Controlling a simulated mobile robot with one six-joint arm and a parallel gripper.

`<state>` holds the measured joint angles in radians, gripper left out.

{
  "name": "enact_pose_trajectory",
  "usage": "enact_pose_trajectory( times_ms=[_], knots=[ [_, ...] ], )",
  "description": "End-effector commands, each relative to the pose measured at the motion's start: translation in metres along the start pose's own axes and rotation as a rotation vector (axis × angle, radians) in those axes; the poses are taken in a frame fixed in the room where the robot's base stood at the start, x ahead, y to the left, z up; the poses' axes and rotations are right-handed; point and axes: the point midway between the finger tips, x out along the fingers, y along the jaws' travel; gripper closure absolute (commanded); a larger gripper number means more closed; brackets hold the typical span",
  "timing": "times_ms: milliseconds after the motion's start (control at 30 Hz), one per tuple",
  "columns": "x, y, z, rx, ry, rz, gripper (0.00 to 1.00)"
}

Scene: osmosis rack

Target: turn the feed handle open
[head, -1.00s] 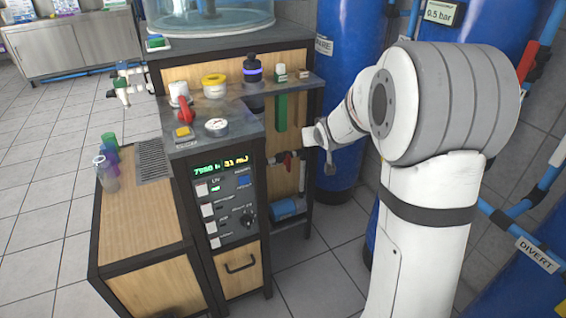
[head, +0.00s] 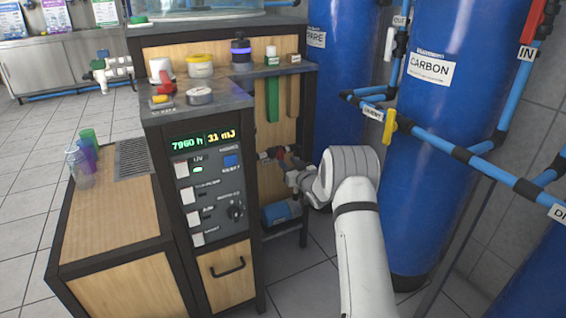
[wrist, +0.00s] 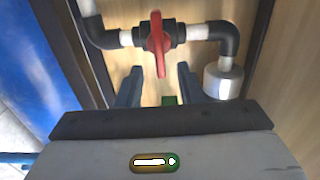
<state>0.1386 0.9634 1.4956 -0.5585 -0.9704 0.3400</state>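A red valve handle (wrist: 158,43) sits on a white pipe with black fittings in the wrist view. The handle stands across the pipe, with its lower end pointing toward my gripper. I see no label on it. In the head view, the valve's red part (head: 267,154) shows small in the open bay of the rack, partly hidden by my wrist. My gripper (wrist: 158,84) is open and empty. Its two blue-grey fingers are apart, one to each side of the handle's line and short of the handle. In the head view, my gripper (head: 290,168) is at the bay's opening, its fingers unclear.
A grey-white cylinder (wrist: 223,78) hangs from the pipe near the right finger. A blue cylinder (head: 281,212) lies low in the bay. The control panel (head: 213,190) stands left of the bay. Blue tanks (head: 440,130) and blue pipes with a yellow handle (head: 389,126) are at right.

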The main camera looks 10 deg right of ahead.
Motion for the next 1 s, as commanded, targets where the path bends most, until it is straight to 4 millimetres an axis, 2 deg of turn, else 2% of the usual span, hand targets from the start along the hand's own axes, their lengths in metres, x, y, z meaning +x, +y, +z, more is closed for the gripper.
enact_pose_trajectory(
  times_ms=[100, 300, 700, 1000],
  knots=[
    [0.019, 0.000, 0.004, -0.001, -0.001, 0.000, 0.66],
    [0.041, -0.001, 0.003, 0.000, -0.002, 0.000, 0.66],
    [0.048, -0.001, 0.001, 0.001, -0.003, 0.000, 0.66],
    [0.048, -0.001, 0.001, 0.001, -0.003, 0.000, 0.90]
  ],
)
